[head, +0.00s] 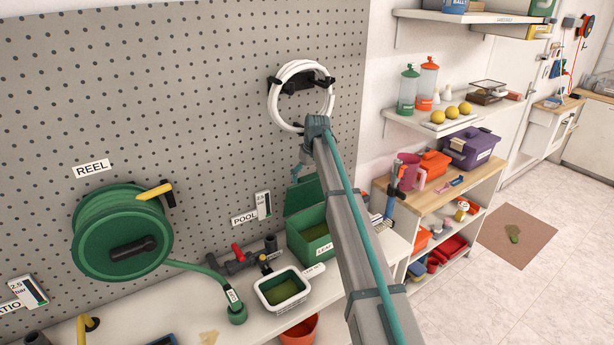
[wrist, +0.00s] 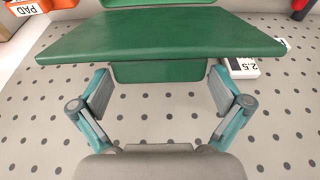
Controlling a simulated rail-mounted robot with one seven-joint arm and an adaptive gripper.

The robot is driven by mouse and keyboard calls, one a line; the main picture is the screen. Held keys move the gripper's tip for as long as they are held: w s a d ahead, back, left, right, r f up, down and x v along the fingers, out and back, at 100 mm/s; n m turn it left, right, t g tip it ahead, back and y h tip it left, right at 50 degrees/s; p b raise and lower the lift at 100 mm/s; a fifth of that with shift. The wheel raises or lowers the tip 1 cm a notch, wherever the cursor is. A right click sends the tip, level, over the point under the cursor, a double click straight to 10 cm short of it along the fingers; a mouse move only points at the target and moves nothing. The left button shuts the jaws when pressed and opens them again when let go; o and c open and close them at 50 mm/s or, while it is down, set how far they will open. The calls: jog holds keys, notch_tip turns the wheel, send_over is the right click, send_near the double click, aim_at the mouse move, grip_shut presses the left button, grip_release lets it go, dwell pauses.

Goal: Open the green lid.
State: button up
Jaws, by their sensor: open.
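A green box (head: 322,247) with a "LEAF" label stands on the white bench against the pegboard. Its green lid (head: 303,194) looks raised and tilted back, with the green inside of the box showing below it. My arm hides part of the box's right side. In the wrist view the lid (wrist: 160,38) is a broad green slab across the top, with a smaller green part below it. My gripper (wrist: 160,90) is open and empty, its two fingers apart and facing the green part. I cannot tell whether they touch it.
A white-rimmed tub (head: 283,290) stands on the bench in front of the box. A pipe with a red-handled valve (head: 238,252) and a green hose reel (head: 122,232) are at left. A white hose coil (head: 284,108) hangs above. Shelves (head: 445,190) stand at right.

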jog(key=shift+r, duration=0.1)
jog(key=v, duration=1.1)
jog(key=shift+r, duration=0.4)
jog(key=shift+c, duration=0.2)
